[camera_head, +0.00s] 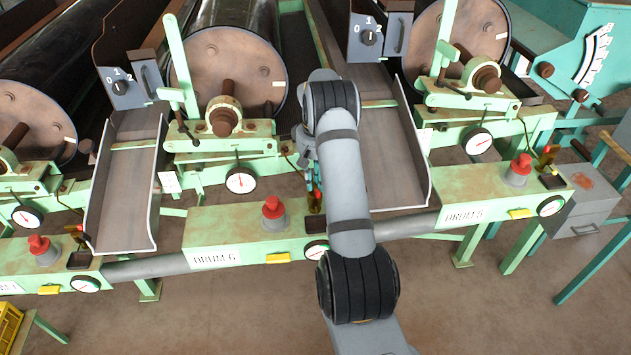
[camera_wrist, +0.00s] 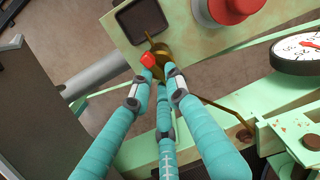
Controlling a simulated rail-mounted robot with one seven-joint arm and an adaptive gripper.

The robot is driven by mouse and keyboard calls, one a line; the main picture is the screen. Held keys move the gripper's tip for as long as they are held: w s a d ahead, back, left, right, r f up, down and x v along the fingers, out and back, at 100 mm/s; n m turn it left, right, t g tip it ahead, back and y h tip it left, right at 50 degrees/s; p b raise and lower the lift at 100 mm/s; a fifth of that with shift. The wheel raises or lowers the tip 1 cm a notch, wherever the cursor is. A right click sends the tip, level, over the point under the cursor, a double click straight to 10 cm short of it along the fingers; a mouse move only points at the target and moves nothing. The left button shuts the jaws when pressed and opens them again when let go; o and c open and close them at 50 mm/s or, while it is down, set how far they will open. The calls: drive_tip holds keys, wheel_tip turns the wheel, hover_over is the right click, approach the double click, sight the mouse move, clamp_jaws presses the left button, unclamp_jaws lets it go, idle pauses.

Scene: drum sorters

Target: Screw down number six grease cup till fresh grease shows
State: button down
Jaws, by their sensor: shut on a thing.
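The number six grease cup (camera_wrist: 162,51) is a small brass fitting on the pale green box marked DRUM 6 (camera_head: 225,232). A small red piece (camera_wrist: 148,60) shows at the left fingertip. A thin brass arm sticks up from the cup's far side. In the head view the cup (camera_head: 316,207) shows as a small brownish shape beside my arm, with my gripper (camera_head: 314,190) mostly hidden above it. I cannot make out any grease.
A dark square tray (camera_wrist: 140,18) and a red button (camera_wrist: 232,8) lie beyond the cup. A round gauge (camera_wrist: 300,48) is at the right. A brass lever or pipe (camera_wrist: 228,115) runs close to the fingers. Drum 5 has a similar brass cup (camera_head: 546,158).

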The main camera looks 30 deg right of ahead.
drive_tip(key=c, duration=1.7)
unclamp_jaws()
drive_tip(key=shift+o, duration=0.2)
wheel_tip(320, 180, up, 12)
wheel_tip(320, 180, down, 12)
